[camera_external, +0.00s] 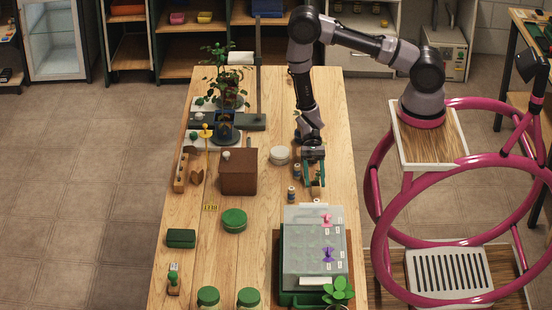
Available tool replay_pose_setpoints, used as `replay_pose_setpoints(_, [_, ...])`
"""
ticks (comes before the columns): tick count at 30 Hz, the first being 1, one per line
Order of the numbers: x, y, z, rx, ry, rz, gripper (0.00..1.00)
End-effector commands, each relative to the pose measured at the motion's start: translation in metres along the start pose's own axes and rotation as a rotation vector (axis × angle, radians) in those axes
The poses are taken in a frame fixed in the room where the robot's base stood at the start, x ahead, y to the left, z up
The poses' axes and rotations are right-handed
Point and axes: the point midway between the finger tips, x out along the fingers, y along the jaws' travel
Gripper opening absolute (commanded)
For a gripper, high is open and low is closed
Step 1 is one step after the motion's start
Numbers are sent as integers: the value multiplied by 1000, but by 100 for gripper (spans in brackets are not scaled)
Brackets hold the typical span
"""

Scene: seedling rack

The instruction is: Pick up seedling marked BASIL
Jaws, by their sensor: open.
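My gripper (313,184) points down over the right part of the wooden table, with its teal fingers apart. A small brown and green item (317,190) shows at or just beyond the fingertips; I cannot tell whether it is a seedling or whether the fingers touch it. A small green plant in a wooden holder with a pale tag (173,280) stands at the front left. A leafy green seedling (339,289) stands at the front edge of the green tray (287,298). The markings are too small to read, so I cannot tell which seedling is BASIL.
A clear lid (305,240) with pink and purple clips covers the tray. Small bottles (291,194) stand near my gripper. A brown box (238,172), a green round tin (234,220) and a white round container (280,155) are left of it. Bare table lies between tin and tray.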

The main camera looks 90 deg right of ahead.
Motion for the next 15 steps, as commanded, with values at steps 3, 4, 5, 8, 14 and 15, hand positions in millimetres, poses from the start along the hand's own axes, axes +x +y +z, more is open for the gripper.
replay_pose_setpoints(3, [18, 1, 0, -1, -1, 3, 50])
replay_pose_setpoints(4, [20, 0, 0, -1, -1, 3, 50])
replay_pose_setpoints(5, [23, 0, 0, -1, 0, 2, 50])
replay_pose_setpoints(8, [26, 0, 0, -1, 0, 0, 50])
replay_pose_setpoints(14, [26, 0, 0, -1, 0, 0, 42])
replay_pose_setpoints(15, [26, 0, 0, -1, 0, 0, 27])
